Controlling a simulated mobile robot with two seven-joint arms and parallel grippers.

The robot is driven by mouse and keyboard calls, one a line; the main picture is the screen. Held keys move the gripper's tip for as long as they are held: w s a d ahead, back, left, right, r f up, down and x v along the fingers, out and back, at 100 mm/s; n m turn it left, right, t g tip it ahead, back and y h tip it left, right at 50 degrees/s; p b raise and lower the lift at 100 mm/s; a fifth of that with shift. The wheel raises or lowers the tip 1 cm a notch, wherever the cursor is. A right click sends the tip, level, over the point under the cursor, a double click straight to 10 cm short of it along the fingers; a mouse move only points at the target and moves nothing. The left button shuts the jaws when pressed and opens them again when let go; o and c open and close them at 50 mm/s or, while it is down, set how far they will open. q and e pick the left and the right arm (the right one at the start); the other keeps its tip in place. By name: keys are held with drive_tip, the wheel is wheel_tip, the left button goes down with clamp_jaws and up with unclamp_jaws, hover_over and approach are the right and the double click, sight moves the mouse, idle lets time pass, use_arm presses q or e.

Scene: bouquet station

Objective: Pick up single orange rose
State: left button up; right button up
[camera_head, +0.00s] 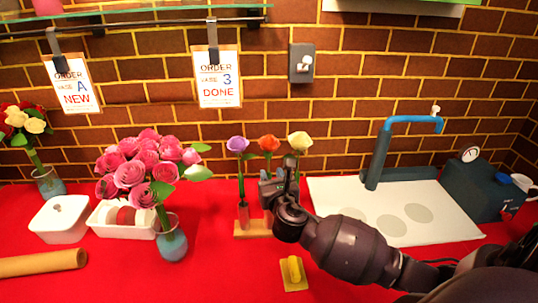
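The orange rose (269,143) stands upright between a purple rose (237,144) and a cream rose (300,141). The three single stems stand in a row above a small wooden holder (248,229) on the red table. My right gripper (272,182) is at the orange rose's stem, just below the bloom, and hides the lower stem and part of the holder. I cannot tell whether its fingers are closed on the stem. My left gripper is not in view.
A glass vase of pink roses (172,241) stands left of the holder, beside white containers (60,218). A yellow object on a small pad (293,272) lies in front. A white sink board (440,225) with a blue tap (410,120) is at right.

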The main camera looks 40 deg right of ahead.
sight(269, 169)
drive_tip(key=shift+x, duration=1.75)
drive_tip(key=shift+r, duration=0.1)
clamp_jaws()
